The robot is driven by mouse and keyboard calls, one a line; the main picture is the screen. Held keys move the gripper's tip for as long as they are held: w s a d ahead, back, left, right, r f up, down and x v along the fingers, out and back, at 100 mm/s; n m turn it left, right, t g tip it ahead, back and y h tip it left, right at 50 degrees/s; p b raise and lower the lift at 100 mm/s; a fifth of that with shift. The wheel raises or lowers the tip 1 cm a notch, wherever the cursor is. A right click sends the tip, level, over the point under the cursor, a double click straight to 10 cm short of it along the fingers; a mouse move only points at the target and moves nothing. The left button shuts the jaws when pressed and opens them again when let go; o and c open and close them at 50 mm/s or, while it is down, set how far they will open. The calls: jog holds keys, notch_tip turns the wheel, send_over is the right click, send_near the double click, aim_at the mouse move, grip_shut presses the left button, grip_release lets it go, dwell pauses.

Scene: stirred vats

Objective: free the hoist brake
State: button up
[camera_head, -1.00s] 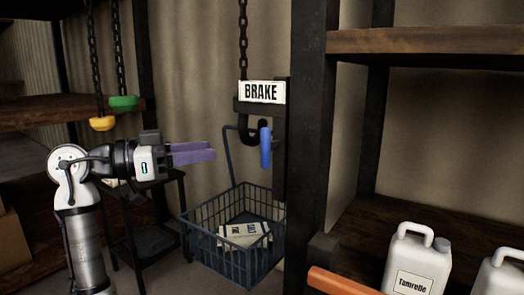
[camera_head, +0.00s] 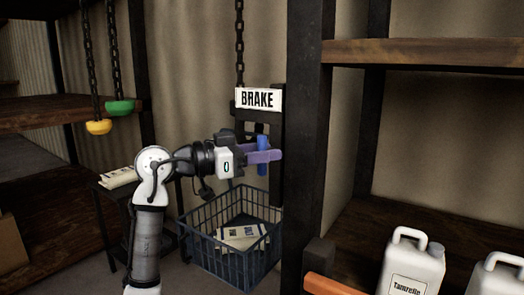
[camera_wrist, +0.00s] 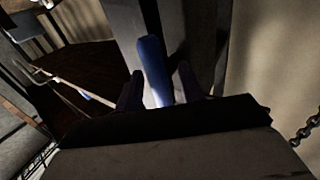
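The white BRAKE sign (camera_head: 258,98) hangs on a dark post, with a chain above it. Below the sign is the blue brake handle (camera_head: 262,143), standing upright. My gripper (camera_head: 268,156) is at the handle, its purple fingers reaching to either side of it and covering its middle in the head view. In the wrist view the blue handle (camera_wrist: 153,66) runs between the two dark fingers (camera_wrist: 158,92), with a gap seen beside it, so the fingers look open around it. Whether either finger touches it I cannot tell.
A wire basket (camera_head: 238,268) with paper sacks (camera_head: 243,237) hangs just below my gripper. Yellow (camera_head: 98,128) and green (camera_head: 120,107) pull handles hang on chains at left. A dark post (camera_head: 306,150), an orange bar (camera_head: 335,287) and white jugs (camera_head: 413,265) stand at right.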

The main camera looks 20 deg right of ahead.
grip_shut()
